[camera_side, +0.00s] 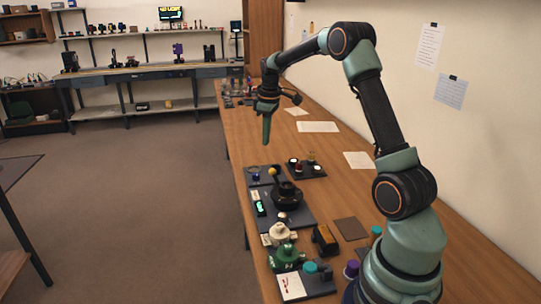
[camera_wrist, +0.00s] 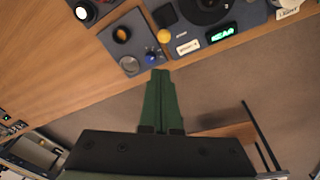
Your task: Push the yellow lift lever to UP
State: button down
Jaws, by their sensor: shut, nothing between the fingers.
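In the wrist view the yellow knob (camera_wrist: 164,36) lies beyond the fingertips, on a dark arm. I cannot read an UP mark on it. My gripper (camera_side: 266,141) is shut and empty, pointing down above the far end of the row of stations, clear of the lever. In the wrist view my gripper's green fingers (camera_wrist: 161,75) are together, their tips close in the picture to a blue knob (camera_wrist: 152,57).
A small plate (camera_wrist: 136,33) with dark rings and the blue knob sits beside the device. A green-lit display (camera_wrist: 222,34) and a white label (camera_wrist: 188,47) are at the device plate's edge. A black tray (camera_side: 306,169) with small parts stands behind. Wooden tabletop is free farther back.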

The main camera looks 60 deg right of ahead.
aim_at(274, 177)
jog(key=shift+t, duration=0.4)
jog(key=x, duration=0.4)
jog(key=w+x, duration=0.1)
jog(key=x, duration=0.3)
jog(key=w+a+x, duration=0.1)
jog(key=x, duration=0.3)
jog(key=shift+w+r, duration=0.1)
jog(key=shift+r, duration=0.05)
jog(key=shift+s+d+r, duration=0.1)
jog(key=shift+s+r, duration=0.05)
jog(key=shift+s, duration=0.3)
jog(key=shift+s+d+r, duration=0.1)
jog(key=shift+s+r, duration=0.1)
jog(key=shift+s, duration=0.3)
jog(key=shift+s+d+r, duration=0.15)
jog(key=shift+s, duration=0.85)
